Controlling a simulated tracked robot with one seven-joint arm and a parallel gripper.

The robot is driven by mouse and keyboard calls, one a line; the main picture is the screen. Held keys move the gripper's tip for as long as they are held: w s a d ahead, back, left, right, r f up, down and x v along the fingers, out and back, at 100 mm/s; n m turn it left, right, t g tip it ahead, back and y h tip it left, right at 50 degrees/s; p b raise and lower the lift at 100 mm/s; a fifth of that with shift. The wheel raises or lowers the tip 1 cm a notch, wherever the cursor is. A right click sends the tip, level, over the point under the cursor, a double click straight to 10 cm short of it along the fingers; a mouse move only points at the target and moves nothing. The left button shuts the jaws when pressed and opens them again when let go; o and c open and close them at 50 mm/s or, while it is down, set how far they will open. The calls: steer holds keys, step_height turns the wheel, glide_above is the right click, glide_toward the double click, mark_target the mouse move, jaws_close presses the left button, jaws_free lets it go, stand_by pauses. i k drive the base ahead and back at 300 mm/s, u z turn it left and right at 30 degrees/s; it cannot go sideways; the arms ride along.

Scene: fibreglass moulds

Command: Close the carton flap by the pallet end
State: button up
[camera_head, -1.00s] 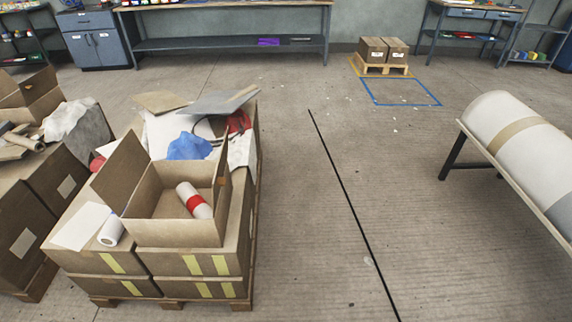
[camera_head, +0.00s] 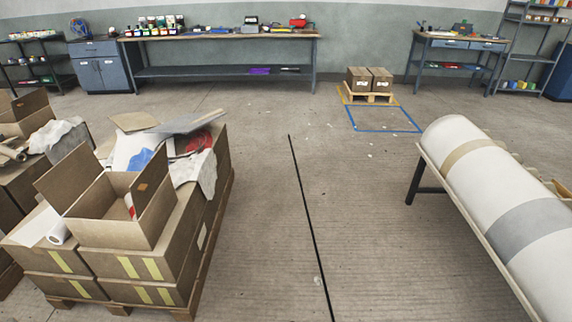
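An open carton (camera_head: 118,225) stands on top of the stacked boxes at the near end of the left pallet (camera_head: 183,313). One large flap (camera_head: 78,178) stands up and leans outward on its left side. Another panel (camera_head: 154,190) stands up at its right side. Inside, a white and red roll (camera_head: 130,206) shows only in part behind the carton's wall. My gripper is not in view.
Cloths and flat boards (camera_head: 188,122) lie on the stack behind the carton. A large white roll (camera_head: 490,185) lies on a rack at right. The middle floor is clear, with a black line (camera_head: 306,220). A small pallet (camera_head: 368,97) with two boxes stands at the back.

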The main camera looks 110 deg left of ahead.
mark_target(142, 189)
steer(key=z, duration=0.25)
steer(key=i, duration=0.55)
steer(key=u, duration=2.45)
steer(key=i, duration=0.2)
steer(key=u, duration=2.8)
steer(key=i, duration=1.05)
steer(key=z, duration=0.45)
